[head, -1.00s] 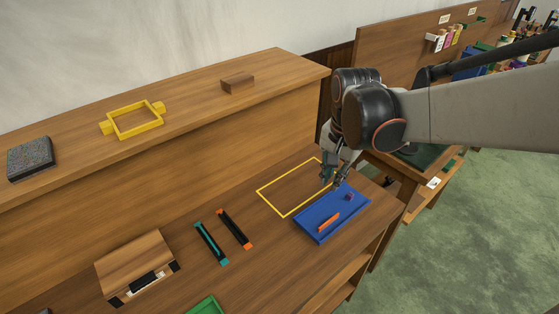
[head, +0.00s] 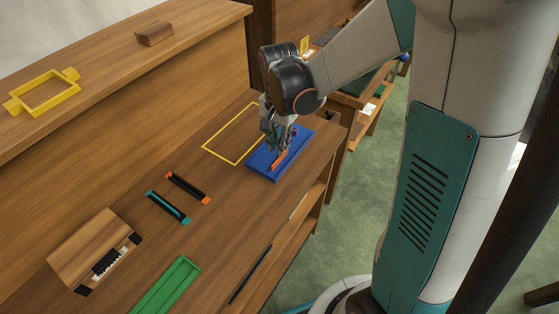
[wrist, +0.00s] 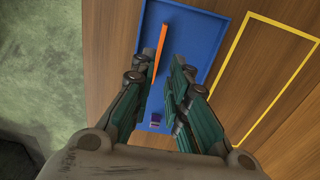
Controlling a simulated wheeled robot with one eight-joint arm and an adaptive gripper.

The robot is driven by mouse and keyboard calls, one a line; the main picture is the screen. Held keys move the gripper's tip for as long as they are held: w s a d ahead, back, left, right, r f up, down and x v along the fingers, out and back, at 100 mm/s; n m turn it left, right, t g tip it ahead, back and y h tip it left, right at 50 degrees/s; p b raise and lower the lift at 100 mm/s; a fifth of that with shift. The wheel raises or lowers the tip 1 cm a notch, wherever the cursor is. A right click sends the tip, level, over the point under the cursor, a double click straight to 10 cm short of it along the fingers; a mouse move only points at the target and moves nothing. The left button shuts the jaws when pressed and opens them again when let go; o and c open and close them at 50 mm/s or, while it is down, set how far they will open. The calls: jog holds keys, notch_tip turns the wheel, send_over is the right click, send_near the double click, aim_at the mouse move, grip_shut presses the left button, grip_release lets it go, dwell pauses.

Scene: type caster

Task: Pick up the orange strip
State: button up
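The orange strip (head: 278,160) lies in the blue tray (head: 262,174) on the workbench. In the wrist view the orange strip (wrist: 162,45) runs lengthwise in the blue tray (wrist: 202,25), ahead of the fingertips. My gripper (head: 277,146) is above the tray, close over the strip in the head view. In the wrist view my gripper (wrist: 159,72) is open, with a gap between its two fingers, and the strip's near end shows by the left finger. Whether any finger touches the strip cannot be told. A small purple block (wrist: 155,120) is in the tray, nearer the wrist.
A yellow outline (head: 235,134) is beside the tray. Teal-ended (head: 167,207) and orange-ended (head: 187,188) black pieces, a green tray (head: 166,287) and a wooden box (head: 95,250) lie further left. The bench edge is close to the blue tray.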

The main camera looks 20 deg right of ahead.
aim_at(280, 160)
notch_tip(280, 160, down, 5)
jog(key=shift+s+f+b, duration=0.15)
jog(key=shift+b, duration=1.05)
grip_shut()
